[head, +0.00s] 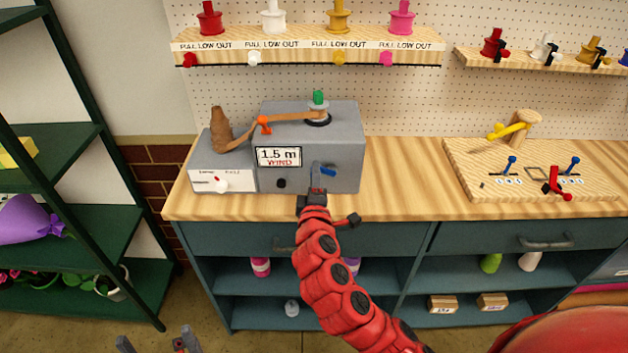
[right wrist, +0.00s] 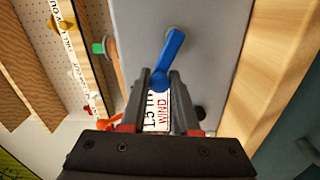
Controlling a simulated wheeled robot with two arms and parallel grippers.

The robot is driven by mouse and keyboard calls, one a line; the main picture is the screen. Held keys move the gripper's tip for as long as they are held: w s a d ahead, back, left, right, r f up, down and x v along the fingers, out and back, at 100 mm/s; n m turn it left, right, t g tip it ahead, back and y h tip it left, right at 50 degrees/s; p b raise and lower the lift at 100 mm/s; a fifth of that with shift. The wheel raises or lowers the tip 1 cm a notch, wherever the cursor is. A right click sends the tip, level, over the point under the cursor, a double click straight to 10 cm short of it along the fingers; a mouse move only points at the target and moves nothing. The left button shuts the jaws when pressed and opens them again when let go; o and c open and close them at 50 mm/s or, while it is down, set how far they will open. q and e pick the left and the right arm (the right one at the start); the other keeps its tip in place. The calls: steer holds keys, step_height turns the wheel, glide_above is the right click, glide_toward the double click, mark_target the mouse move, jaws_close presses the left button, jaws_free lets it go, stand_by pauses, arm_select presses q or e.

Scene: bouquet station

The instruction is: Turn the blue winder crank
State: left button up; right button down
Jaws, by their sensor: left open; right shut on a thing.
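The grey winder box (head: 345,145) stands on the wooden counter, with a sign reading "1.5 m WIND" on its front. Its blue crank (head: 328,171) is low on the right part of the front face. My right gripper (head: 317,192) is at the crank. In the right wrist view, the fingers (right wrist: 161,80) are shut on the handle end of the blue crank (right wrist: 172,52), and the crank's other end is at the grey face. My left gripper (head: 158,342) is open and empty at the bottom left, low in front of the counter and far from the winder.
A brown ribbon (head: 285,119) runs across the box top to a spool with a green knob (head: 318,97). A wooden board (head: 530,165) with small levers lies to the right; bare counter (head: 405,180) lies between.

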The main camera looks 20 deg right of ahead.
steer(key=shift+d+r, duration=0.1)
stand_by(0.3)
steer(key=c, duration=0.7)
jaws_free()
steer(key=shift+s, duration=0.1)
steer(key=shift+p+v, duration=3.2)
steer(key=shift+v, duration=5.45)
